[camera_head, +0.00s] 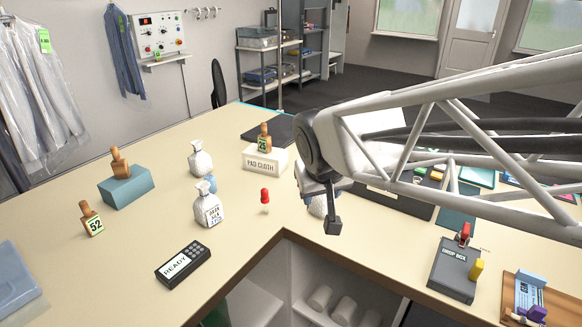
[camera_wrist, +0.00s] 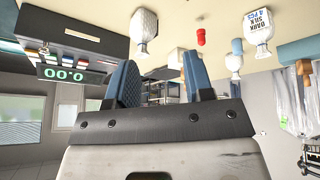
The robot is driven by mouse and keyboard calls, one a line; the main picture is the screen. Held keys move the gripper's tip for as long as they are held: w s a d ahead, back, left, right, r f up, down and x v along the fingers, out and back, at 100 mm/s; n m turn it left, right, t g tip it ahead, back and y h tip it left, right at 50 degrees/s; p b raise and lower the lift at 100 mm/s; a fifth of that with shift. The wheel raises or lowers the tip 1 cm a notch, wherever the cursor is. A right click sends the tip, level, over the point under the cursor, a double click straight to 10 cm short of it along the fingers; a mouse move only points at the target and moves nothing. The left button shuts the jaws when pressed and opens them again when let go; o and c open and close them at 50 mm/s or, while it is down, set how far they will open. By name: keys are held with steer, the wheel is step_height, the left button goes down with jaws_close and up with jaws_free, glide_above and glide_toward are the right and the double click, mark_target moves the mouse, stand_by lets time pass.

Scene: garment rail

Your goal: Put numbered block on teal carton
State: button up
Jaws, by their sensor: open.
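A teal carton (camera_head: 128,188) stands on the table at the left in the head view. A wooden block (camera_head: 120,161) with a knob sits on top of it, and no number shows on its visible sides. A wooden block marked 52 (camera_head: 92,219) stands on the table in front of the carton, leaning in the picture. Another block, marked 25 (camera_head: 264,139), sits on the white pad cloth box (camera_head: 265,160). My gripper (camera_head: 322,205) is above the table right of the middle, away from all three blocks. In the wrist view its two blue fingers (camera_wrist: 160,82) are apart with nothing between them.
Another white bottle (camera_head: 318,206) is partly behind my gripper. A drop box (camera_head: 455,270) stands at right. The table's inner corner is nearby.

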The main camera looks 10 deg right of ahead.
steer(key=s+d+f+g, duration=0.1)
steer(key=s, duration=0.6)
steer(key=s+d+f+m+g, duration=0.1)
steer(key=s+d+f, duration=0.1)
steer(key=s, duration=0.5)
steer(key=shift+f+g+y, duration=0.25)
steer(key=shift+g+y, duration=0.05)
steer(key=shift+g, duration=0.1)
